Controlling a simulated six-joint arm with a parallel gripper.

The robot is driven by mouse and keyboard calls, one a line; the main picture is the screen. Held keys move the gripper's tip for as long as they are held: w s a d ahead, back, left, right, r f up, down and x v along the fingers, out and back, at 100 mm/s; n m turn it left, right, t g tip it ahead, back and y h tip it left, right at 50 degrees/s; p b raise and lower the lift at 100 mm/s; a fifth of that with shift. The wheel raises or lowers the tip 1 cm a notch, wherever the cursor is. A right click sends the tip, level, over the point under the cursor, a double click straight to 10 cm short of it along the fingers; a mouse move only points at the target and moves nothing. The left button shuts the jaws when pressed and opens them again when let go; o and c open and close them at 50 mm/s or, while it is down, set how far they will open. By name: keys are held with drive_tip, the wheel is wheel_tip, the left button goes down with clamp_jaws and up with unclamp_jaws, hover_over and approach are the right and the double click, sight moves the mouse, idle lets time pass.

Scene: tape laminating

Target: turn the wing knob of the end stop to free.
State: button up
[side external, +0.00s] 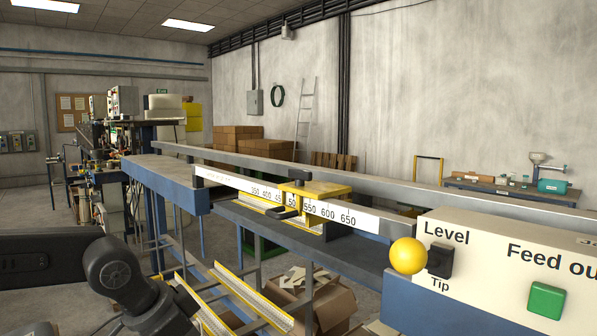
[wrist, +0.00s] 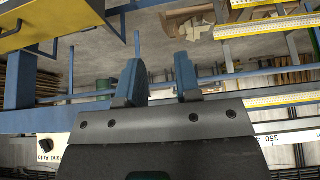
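The end stop (side external: 325,189) is a yellow block on the white scale rail (side external: 240,184), at about the 500 to 550 marks in the side view. A dark knob-like part (side external: 299,179) stands on its top and a dark handle (side external: 284,213) sticks out at its front; I cannot tell for sure which is the wing knob or how it is set. My gripper (wrist: 160,78) is open and empty in the wrist view, with a clear gap between its fingers. It is out of the side view. The end stop cannot be surely made out in the wrist view.
A control panel (side external: 480,262) with a yellow ball knob (side external: 408,256) and green button (side external: 546,301) stands at the right. A yellow plate (wrist: 62,22) with a dark handle fills the wrist view's top left. Yellow-edged rails (wrist: 265,27) lie at its right.

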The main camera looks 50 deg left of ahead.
drive_tip(key=w+a+r+m, duration=0.1)
drive_tip(key=w+r+m, duration=0.1)
drive_tip(key=w+r, duration=0.1)
drive_tip(key=w+a+r+m+t, duration=0.1)
drive_tip(key=w+r+m, duration=0.2)
drive_tip(key=r, duration=0.3)
drive_tip(key=w+a+r+m, duration=0.1)
drive_tip(key=w+r+m, duration=0.2)
drive_tip(key=r, duration=0.2)
drive_tip(key=shift+w+r+t, duration=0.15)
drive_tip(key=shift+r+t, duration=0.1)
drive_tip(key=shift+t, duration=0.15)
clamp_jaws()
drive_tip(key=m+t, duration=0.2)
drive_tip(key=m, duration=0.8)
approach(303, 180)
drive_tip(key=s+r, duration=0.2)
drive_tip(key=s, duration=0.4)
drive_tip(key=x, duration=0.9)
drive_tip(key=shift+w+f, duration=0.1)
drive_tip(key=shift+f, duration=0.25)
drive_tip(key=w, duration=0.2)
drive_tip(key=shift+w, duration=0.25)
drive_tip(key=shift+w+r, duration=0.1)
drive_tip(key=shift+w, duration=0.65)
